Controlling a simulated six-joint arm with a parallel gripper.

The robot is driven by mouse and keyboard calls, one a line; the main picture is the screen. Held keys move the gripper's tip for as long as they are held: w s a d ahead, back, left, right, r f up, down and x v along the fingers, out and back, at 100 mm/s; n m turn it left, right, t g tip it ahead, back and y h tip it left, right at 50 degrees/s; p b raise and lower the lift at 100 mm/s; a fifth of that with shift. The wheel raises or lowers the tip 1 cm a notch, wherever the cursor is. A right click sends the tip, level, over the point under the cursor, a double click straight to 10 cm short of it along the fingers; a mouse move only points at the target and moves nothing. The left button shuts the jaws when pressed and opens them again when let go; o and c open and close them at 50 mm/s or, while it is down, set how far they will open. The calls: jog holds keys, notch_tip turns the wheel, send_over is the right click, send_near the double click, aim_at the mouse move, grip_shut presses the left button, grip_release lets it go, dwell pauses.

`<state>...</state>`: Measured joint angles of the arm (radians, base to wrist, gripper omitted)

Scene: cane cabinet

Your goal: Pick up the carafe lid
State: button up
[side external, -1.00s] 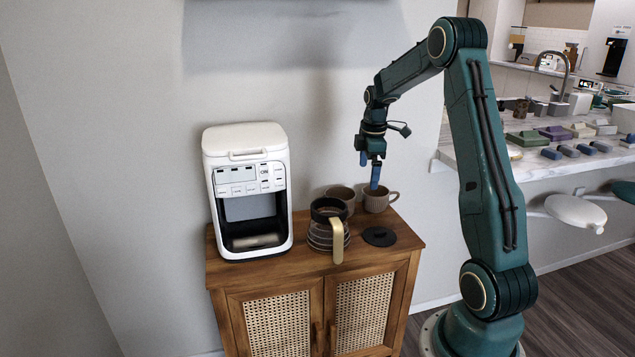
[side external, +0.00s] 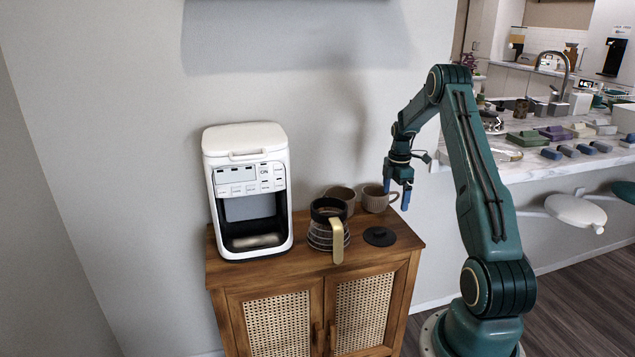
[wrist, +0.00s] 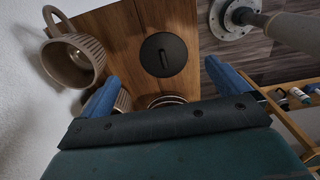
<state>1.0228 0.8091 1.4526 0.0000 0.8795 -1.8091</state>
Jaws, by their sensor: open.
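The carafe lid (side external: 379,236) is a flat black disc with a small raised grip, lying on the cabinet top near its right edge. It also shows in the wrist view (wrist: 163,54), ahead of and between my two blue fingers. My gripper (side external: 397,198) is open and empty, above the cabinet's right end, higher than the lid and a little to its right in the side view. The glass carafe (side external: 322,236) with a black rim and tan handle stands left of the lid.
Two ribbed mugs (side external: 375,199) (side external: 342,197) stand behind the lid and carafe; one shows at left in the wrist view (wrist: 74,60). A white coffee maker (side external: 246,190) fills the left of the wooden cabinet top (side external: 300,262). The wall is behind.

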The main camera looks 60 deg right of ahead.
send_over(389, 234)
jog(key=f, duration=0.7)
jog(key=shift+s+d+f, duration=0.1)
jog(key=shift+d+f, duration=0.15)
jog(key=shift+d, duration=0.05)
jog(key=shift+a+f, duration=0.15)
jog(key=shift+f, duration=2.4)
jog(key=c, duration=0.7)
